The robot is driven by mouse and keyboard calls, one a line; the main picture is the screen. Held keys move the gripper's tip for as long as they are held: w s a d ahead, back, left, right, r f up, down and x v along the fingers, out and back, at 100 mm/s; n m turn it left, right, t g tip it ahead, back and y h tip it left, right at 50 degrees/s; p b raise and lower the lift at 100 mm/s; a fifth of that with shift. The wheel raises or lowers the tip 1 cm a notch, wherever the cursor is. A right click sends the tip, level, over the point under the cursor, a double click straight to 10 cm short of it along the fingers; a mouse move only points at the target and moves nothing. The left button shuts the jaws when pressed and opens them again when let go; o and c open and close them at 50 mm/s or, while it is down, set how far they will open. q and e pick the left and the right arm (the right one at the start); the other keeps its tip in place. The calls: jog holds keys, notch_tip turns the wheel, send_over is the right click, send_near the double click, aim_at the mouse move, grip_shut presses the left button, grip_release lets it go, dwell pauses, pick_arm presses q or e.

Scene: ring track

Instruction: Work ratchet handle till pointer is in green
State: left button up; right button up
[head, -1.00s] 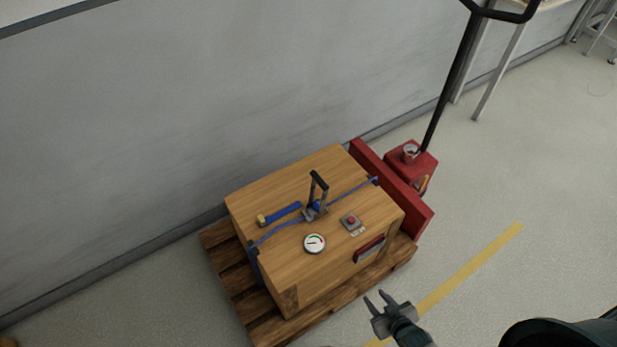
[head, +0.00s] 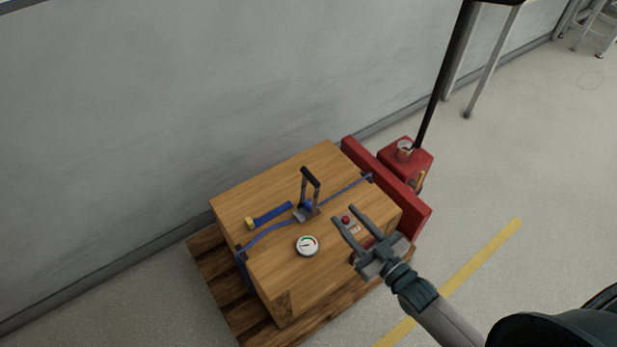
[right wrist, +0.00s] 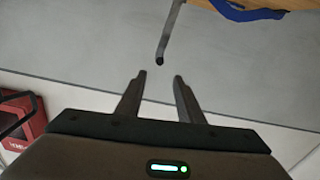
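The ratchet handle (head: 312,179) stands up from the middle of the wooden crate's top (head: 318,160), on a blue strap (head: 343,193). It also shows in the right wrist view (right wrist: 170,32), beyond the fingertips. The round gauge (head: 306,245) lies in front of the ratchet; its pointer is too small to read surely against the green. My right gripper (head: 350,217) is open and empty, over the right front part of the crate, apart from the handle. Its fingers show in the right wrist view (right wrist: 160,76) with nothing between them. My left gripper is out of view.
A blue piece with a yellow end (head: 270,215) lies left of the ratchet. The crate rests on a wooden pallet (head: 212,283) against the wall. A red pallet jack (head: 415,205) stands behind right.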

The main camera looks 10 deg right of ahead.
aim_at(304, 171)
jog(key=shift+w, duration=0.1)
jog(key=p+x, duration=0.1)
jog(key=x, duration=1.5)
jog(key=shift+w+a, duration=0.1)
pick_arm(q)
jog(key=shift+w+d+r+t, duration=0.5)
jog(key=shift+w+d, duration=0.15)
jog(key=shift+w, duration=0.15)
pick_arm(e)
jog(key=shift+w+a, duration=0.15)
jog(key=shift+w, duration=0.3)
jog(key=shift+c, duration=0.7)
grip_shut()
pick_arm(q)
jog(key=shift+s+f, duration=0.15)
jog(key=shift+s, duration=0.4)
